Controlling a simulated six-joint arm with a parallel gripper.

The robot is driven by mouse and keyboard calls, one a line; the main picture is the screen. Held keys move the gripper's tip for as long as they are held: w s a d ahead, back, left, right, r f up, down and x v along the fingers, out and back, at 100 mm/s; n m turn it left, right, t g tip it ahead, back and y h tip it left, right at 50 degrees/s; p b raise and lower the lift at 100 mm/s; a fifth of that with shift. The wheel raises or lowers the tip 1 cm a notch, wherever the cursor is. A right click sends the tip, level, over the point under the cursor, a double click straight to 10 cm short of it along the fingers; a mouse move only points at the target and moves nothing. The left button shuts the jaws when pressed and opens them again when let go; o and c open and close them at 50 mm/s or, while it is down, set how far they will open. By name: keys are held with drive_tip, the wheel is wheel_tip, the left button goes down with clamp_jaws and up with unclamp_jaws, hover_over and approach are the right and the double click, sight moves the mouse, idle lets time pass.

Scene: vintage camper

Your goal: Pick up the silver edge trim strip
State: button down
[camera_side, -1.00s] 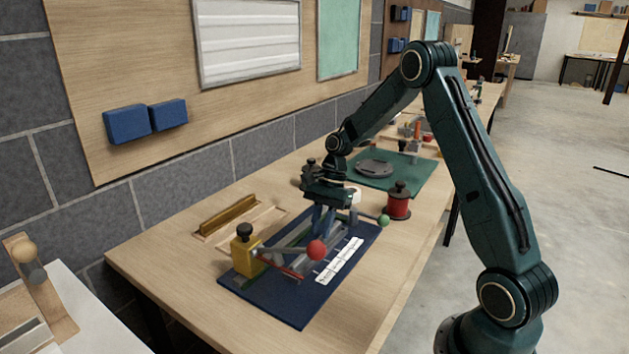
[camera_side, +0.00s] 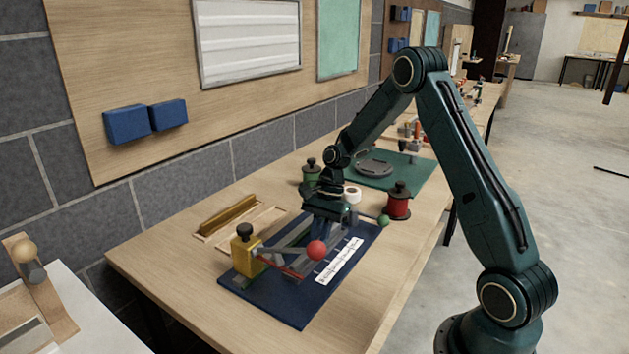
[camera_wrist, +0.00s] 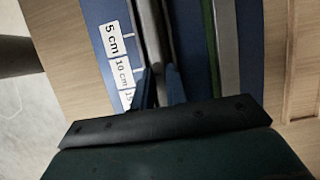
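The silver edge trim strip (camera_wrist: 150,28) runs lengthwise up the middle of the wrist view, over the blue mat (camera_side: 275,308). My gripper (camera_wrist: 160,82) has its two fingers low at the strip's near part, one on each side. The gap between them is narrow, and I cannot tell whether they touch the strip. In the side view my gripper (camera_side: 325,228) is low over the mat, and its fingertips are partly hidden behind a lever with a red ball (camera_side: 316,250).
A white ruler label (camera_side: 339,261) lies on the mat. A yellow block with a black knob (camera_side: 246,256) stands at the mat's left. A red spool (camera_side: 398,203), a green spool (camera_side: 311,174) and a white tape roll (camera_side: 352,194) stand behind. A wooden tray (camera_side: 235,222) is at the left.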

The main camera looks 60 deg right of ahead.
drive_tip(key=shift+r, duration=0.2)
wheel_tip(320, 180, up, 10)
drive_tip(key=shift+f, duration=0.15)
idle(0.6)
drive_tip(key=shift+f, duration=0.1)
idle(0.4)
